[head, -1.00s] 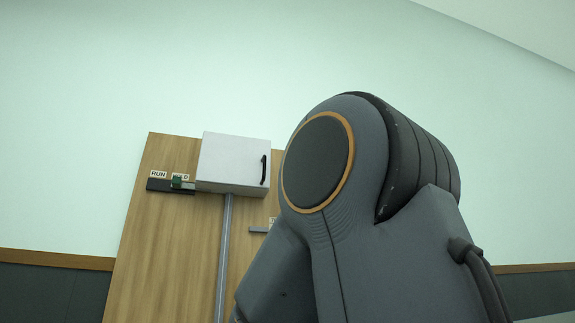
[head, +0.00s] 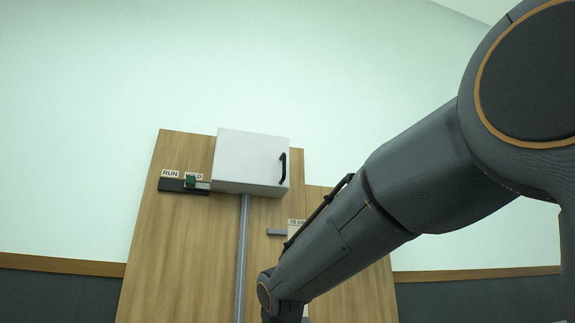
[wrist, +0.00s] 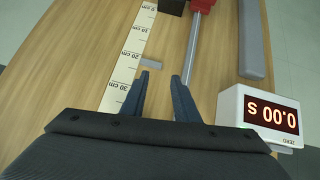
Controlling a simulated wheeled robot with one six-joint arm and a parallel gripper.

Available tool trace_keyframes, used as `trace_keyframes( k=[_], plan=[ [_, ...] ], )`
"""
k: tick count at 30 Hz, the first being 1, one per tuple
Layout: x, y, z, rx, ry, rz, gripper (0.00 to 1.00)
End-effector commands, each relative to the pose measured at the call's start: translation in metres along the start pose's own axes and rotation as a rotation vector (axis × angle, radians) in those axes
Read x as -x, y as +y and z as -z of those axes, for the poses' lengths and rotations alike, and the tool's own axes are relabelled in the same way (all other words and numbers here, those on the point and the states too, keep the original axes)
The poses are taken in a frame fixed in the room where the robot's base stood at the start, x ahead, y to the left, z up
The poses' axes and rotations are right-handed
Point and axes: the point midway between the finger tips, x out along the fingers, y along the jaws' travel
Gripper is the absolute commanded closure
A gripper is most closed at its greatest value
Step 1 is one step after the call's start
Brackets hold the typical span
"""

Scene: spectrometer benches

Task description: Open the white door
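The white door (head: 246,157) is the front of a white box mounted high on a wooden panel in the head view. It looks shut, with a black upright handle (head: 283,168) near its right edge. My gripper (wrist: 162,78) shows in the wrist view with its two fingers apart and nothing between them. It points along a wooden surface, away from any view of the door. In the head view my arm reaches down to the lower middle, below and apart from the box, and the fingers are out of frame.
A slider with a green block (head: 190,181) and a RUN label (head: 170,174) is left of the box. A grey pole (head: 241,250) runs below it. The wrist view shows a ruler strip (wrist: 130,55), a red part (wrist: 203,5) and a display reading 0.00 s (wrist: 262,113).

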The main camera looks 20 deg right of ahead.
Motion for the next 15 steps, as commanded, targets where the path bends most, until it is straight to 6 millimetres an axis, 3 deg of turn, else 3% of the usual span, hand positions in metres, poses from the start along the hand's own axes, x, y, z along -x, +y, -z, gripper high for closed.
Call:
trace_keyframes(
  k=[1,5,6,10,12,15],
  plan=[
    [0.035,0.004,0.05,-0.007,0.09,-0.013,0.72],
    [0.13,0.018,0.155,-0.041,0.3,-0.054,0.72],
    [0.163,0.024,0.183,-0.056,0.362,-0.066,0.72],
    [0.268,0.043,0.251,-0.11,0.546,-0.098,0.72],
    [0.316,0.054,0.274,-0.139,0.624,-0.11,0.72],
    [0.366,0.065,0.292,-0.172,0.701,-0.121,0.72]
  ],
)
